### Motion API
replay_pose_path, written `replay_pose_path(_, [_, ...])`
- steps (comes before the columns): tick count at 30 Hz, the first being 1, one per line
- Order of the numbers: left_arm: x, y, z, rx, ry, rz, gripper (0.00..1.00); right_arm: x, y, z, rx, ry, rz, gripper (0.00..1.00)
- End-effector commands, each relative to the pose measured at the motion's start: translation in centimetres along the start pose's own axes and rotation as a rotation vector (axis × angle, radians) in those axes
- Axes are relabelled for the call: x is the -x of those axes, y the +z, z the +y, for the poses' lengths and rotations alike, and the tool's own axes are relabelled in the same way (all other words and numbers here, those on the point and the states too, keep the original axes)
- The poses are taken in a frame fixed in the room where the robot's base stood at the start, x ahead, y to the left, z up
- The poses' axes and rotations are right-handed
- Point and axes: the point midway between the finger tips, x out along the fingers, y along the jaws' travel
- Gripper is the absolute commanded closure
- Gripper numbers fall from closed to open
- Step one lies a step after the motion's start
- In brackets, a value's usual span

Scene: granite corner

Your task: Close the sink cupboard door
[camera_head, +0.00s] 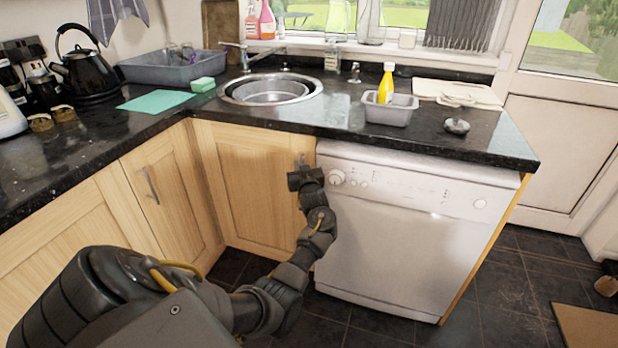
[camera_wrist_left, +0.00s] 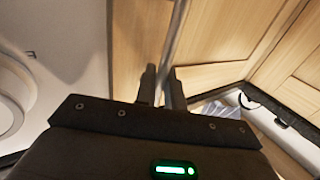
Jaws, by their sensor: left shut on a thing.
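The sink cupboard door (camera_head: 245,185) is a light wood panel under the sink, left of the white dishwasher. It looks closed or almost closed; I cannot tell if a small gap stays at its edge. My left gripper (camera_head: 304,166) is at the door's upper right edge, beside the dishwasher. In the left wrist view its fingers (camera_wrist_left: 162,88) are shut on the metal bar handle (camera_wrist_left: 178,45) in front of the wood door panel (camera_wrist_left: 140,40). In the head view the gripper mostly hides the handle. My right gripper is not in view.
The white dishwasher (camera_head: 400,235) stands directly right of the door. Another cupboard door (camera_head: 165,190) with a bar handle meets it at the corner on the left. The dark worktop (camera_head: 335,115) overhangs above, with the round sink (camera_head: 270,90). Dark floor tiles (camera_head: 365,318) lie in front.

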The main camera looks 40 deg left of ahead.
Motion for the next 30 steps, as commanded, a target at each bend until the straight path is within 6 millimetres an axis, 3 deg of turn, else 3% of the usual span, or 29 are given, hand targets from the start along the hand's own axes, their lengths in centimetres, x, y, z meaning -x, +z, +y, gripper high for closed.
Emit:
replay_pose_path(6, [-1.10, -0.28, -0.53, 0.000, -0.013, 0.005, 1.00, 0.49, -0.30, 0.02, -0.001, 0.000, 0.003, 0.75])
replay_pose_path(16, [-1.17, -0.64, -0.26, 0.002, -0.008, 0.010, 1.00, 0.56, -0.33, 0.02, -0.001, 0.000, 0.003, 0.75])
replay_pose_path(17, [-1.17, -0.65, -0.18, 0.002, -0.007, 0.011, 0.87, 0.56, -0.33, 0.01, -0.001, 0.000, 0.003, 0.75])
replay_pose_path(20, [-1.14, -0.65, -0.12, 0.003, -0.006, 0.011, 0.74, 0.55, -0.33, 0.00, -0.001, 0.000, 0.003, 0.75])
replay_pose_path(30, [-1.06, -0.63, 0.05, 0.003, -0.003, 0.010, 0.73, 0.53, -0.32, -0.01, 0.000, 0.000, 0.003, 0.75])
